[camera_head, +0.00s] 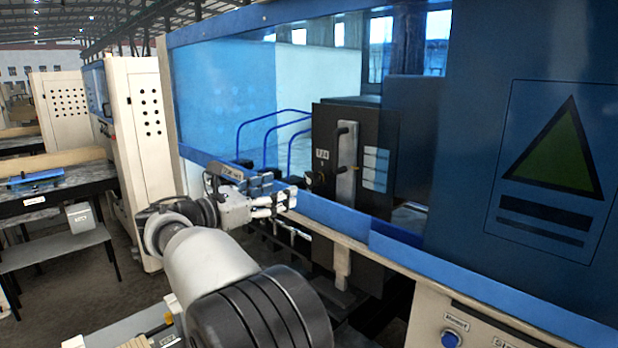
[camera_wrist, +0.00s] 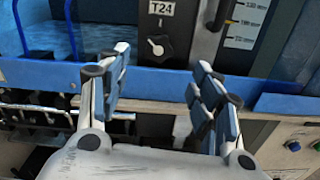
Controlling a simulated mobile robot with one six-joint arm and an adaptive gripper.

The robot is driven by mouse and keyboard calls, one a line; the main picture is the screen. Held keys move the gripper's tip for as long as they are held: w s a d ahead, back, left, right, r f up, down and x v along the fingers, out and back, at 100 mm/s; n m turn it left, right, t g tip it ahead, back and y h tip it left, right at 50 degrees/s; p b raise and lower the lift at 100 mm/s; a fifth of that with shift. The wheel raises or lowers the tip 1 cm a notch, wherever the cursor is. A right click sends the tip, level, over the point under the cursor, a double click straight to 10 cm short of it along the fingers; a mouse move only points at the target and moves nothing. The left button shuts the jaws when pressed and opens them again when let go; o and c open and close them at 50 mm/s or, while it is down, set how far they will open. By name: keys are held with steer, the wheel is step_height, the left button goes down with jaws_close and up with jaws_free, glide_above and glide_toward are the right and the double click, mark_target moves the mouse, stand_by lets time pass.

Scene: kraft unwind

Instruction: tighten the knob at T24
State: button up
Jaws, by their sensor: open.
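The T24 knob (camera_wrist: 158,46) is a black round knob with a white pointer, set on a dark panel under a white T24 label (camera_wrist: 160,8) in the wrist view. The same label (camera_head: 322,154) shows on the black unit in the head view, with the small knob (camera_head: 313,177) below it. My gripper (camera_wrist: 157,88) is open and empty, its two blue-padded fingers apart. In the wrist view the knob appears beyond the fingertips, between them, and is not touched. In the head view my gripper (camera_head: 288,199) is left of and below the knob, pointing right.
A blue rail (camera_head: 340,215) runs along the machine opening below the knob. A vertical bar with a black handle (camera_head: 346,150) stands just right of the knob. A large blue panel (camera_head: 470,130) stands at the right.

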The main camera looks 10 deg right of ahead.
mark_target(309, 179)
steer(key=p+x, duration=0.1)
steer(key=x, duration=1)
steer(key=shift+a+p, duration=0.1)
steer(key=shift+p, duration=0.3)
steer(key=shift+c, duration=0.5)
